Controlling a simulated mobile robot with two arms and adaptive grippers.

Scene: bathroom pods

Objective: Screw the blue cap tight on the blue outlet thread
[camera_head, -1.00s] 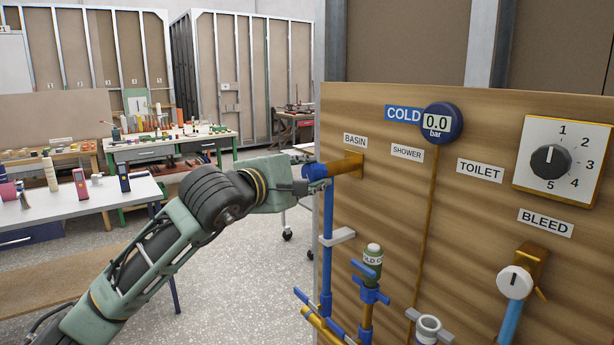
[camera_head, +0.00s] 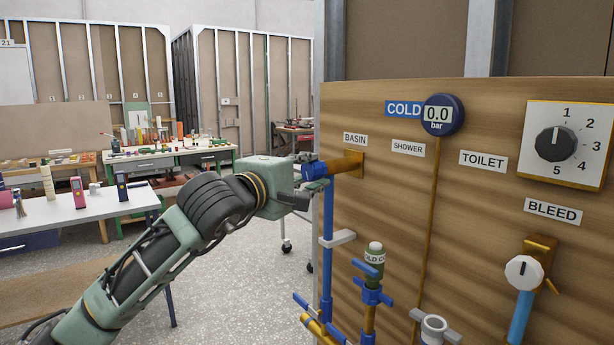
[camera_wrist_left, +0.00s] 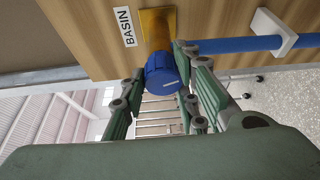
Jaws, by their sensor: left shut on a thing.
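The blue cap (camera_head: 314,170) sits at the end of the brass outlet (camera_head: 347,164) under the BASIN label. The cap also shows in the left wrist view (camera_wrist_left: 162,74), in front of the brass outlet (camera_wrist_left: 157,28). My left gripper (camera_head: 308,171) is shut on the cap, with one finger on each side of it in the left wrist view (camera_wrist_left: 163,78). The blue thread is hidden, so I cannot tell how far the cap is on it. My right gripper is not in view.
A blue pipe (camera_head: 327,240) runs down below the outlet, held by a grey clip (camera_head: 338,237). A wooden panel (camera_head: 470,240) carries a gauge (camera_head: 442,115) reading 0.0 bar, a dial (camera_head: 554,146) and a bleed valve (camera_head: 523,272). A white table (camera_head: 90,207) stands at the left.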

